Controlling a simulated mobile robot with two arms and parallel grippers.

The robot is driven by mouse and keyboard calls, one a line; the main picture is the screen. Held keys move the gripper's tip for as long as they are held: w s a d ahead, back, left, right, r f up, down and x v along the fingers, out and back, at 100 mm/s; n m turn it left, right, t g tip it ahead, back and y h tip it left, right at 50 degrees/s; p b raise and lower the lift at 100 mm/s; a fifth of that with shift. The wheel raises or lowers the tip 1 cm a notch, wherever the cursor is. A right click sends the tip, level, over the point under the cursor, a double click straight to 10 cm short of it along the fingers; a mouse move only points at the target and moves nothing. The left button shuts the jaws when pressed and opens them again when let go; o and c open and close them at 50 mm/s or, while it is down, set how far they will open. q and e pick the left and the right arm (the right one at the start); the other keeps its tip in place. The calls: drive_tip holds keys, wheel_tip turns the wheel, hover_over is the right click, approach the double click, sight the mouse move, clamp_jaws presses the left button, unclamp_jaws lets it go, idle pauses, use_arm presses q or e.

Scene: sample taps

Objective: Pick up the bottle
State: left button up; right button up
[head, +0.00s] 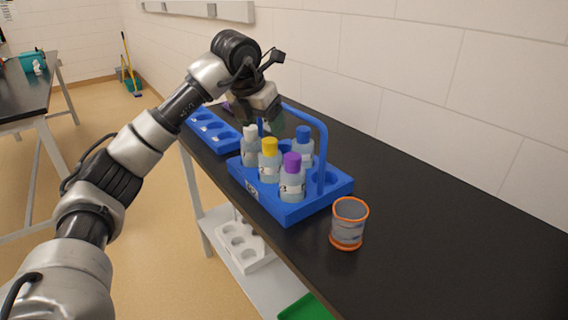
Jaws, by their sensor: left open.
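Several capped bottles stand upright in a blue carrier (290,212) with a tall handle: a white-capped bottle (250,150), a yellow-capped bottle (270,168), a purple-capped bottle (292,185) and a blue-capped bottle (305,150). My left gripper (262,122) is open above the far end of the carrier, just behind the white-capped bottle and near the handle. Something dark green shows by its fingers; I cannot tell what it is. The fingertips are partly hidden. My right gripper is not in view.
An orange-rimmed cup (348,224) stands on the black bench (430,240) right of the carrier. An empty-looking blue rack (212,130) lies beyond it. A white rack (243,246) sits on the lower shelf. The bench's right side is clear; a wall runs behind.

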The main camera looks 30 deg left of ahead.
sight(269, 140)
use_arm(q)
drive_tip(key=shift+w+a+f, duration=0.1)
drive_tip(key=shift+w+a, duration=0.1)
drive_tip(key=shift+a, duration=0.1)
drive_tip(key=x, duration=0.3)
drive_tip(key=shift+s+f, duration=0.2)
drive_tip(key=shift+f, duration=0.25)
drive_tip(key=x, duration=0.5)
drive_tip(key=shift+w+d+f, duration=0.1)
drive_tip(key=shift+w+f, duration=0.1)
drive_tip(key=shift+w, duration=0.25)
drive_tip(key=shift+s, duration=0.1)
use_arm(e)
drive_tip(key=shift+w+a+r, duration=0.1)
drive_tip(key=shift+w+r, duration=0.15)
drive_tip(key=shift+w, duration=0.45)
use_arm(q)
drive_tip(key=shift+r, duration=0.1)
drive_tip(key=c, duration=1.1)
drive_tip(key=shift+r, duration=0.1)
